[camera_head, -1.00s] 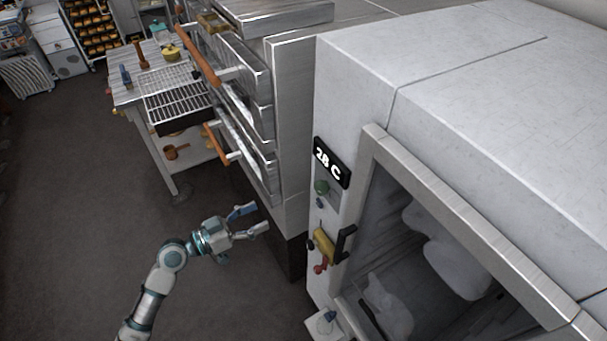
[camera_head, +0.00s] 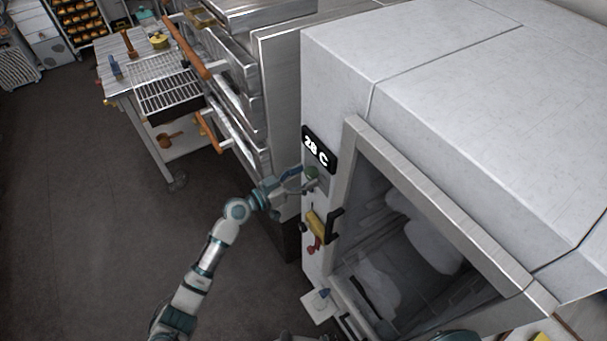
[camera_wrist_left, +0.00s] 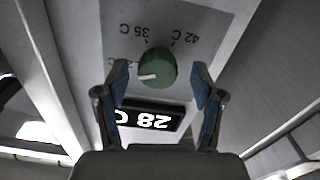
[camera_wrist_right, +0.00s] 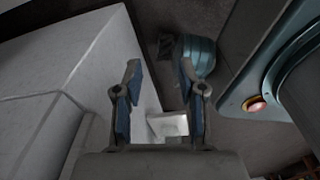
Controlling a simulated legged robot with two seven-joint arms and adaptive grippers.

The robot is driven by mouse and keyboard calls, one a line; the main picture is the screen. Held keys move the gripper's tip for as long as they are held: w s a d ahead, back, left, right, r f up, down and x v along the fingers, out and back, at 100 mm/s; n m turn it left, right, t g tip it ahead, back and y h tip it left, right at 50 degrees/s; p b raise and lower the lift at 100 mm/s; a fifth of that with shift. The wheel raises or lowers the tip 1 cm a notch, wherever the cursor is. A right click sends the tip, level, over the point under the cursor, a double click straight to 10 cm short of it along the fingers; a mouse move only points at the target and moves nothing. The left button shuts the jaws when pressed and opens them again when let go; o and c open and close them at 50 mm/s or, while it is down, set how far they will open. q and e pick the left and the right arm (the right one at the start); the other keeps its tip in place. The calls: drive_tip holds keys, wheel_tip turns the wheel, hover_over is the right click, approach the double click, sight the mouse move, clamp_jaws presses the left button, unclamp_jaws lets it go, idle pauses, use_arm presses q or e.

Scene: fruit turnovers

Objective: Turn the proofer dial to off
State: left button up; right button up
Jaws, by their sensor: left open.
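The proofer dial (camera_wrist_left: 158,69) is a round green knob with a white pointer mark. In the left wrist view its mark points left and slightly down, and upside-down labels "35 C" and "42 C" show beyond it. It also shows in the head view (camera_head: 311,173), partly behind a finger. The proofer (camera_head: 340,75) is a large pale cabinet; its display (camera_head: 319,150) reads 28 C. My left gripper (camera_head: 303,181) is open at the dial, one finger on either side; contact cannot be told. My right gripper (camera_wrist_right: 160,78) is open and empty in the right wrist view.
Below the dial are a yellow part (camera_head: 317,226), a black door handle (camera_head: 334,224) and a red knob (camera_head: 314,245). The steel oven (camera_head: 283,110) with wooden-handled drawers stands left of the proofer. A rack (camera_head: 165,87) lies on the table behind. Dark floor is clear at left.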

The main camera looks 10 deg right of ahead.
use_arm(q)
drive_tip(key=shift+d, duration=0.2)
drive_tip(key=c, duration=1.1)
drive_tip(key=shift+c, duration=0.2)
drive_tip(key=shift+n, duration=1.4)
drive_tip(key=n, duration=0.3)
drive_tip(key=shift+n, duration=0.3)
drive_tip(key=n+p, duration=0.1)
drive_tip(key=n, duration=0.2)
drive_tip(key=shift+n, duration=0.3)
drive_tip(key=shift+n+p, duration=0.9)
drive_tip(key=shift+n, duration=1)
drive_tip(key=shift+a+f, duration=0.1)
